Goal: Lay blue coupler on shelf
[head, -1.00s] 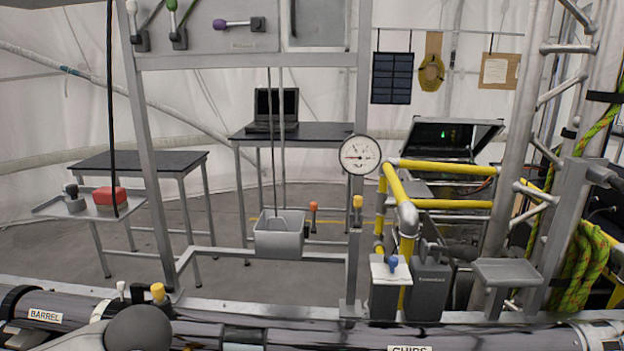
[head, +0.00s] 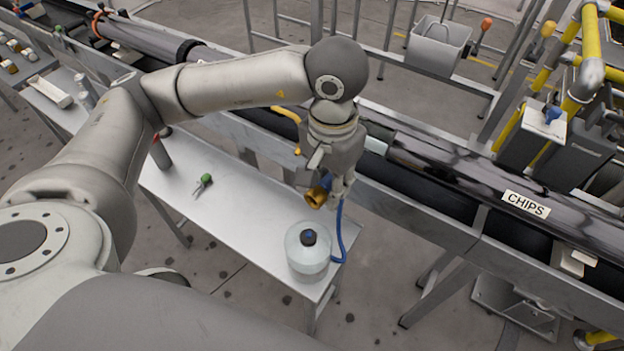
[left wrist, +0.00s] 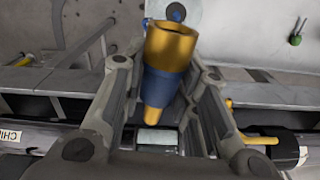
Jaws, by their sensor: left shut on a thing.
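The blue coupler (head: 316,193) has a brass end and a blue body. My left gripper (head: 326,188) is shut on it and holds it above the right part of a light grey metal shelf or bench top (head: 235,200). In the left wrist view the coupler (left wrist: 168,62) sits between the two fingers, its wide brass mouth pointing away from the wrist and its blue middle between the pads. The coupler looks tilted and apart from the surface below. My right gripper is out of view.
A clear jug with a black cap (head: 308,256) stands at the bench's right end, close to the coupler, with a blue hose (head: 342,232) beside it. A green-handled tool (head: 204,183) lies mid-bench. The dark CHIPS pipe (head: 460,175) runs behind.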

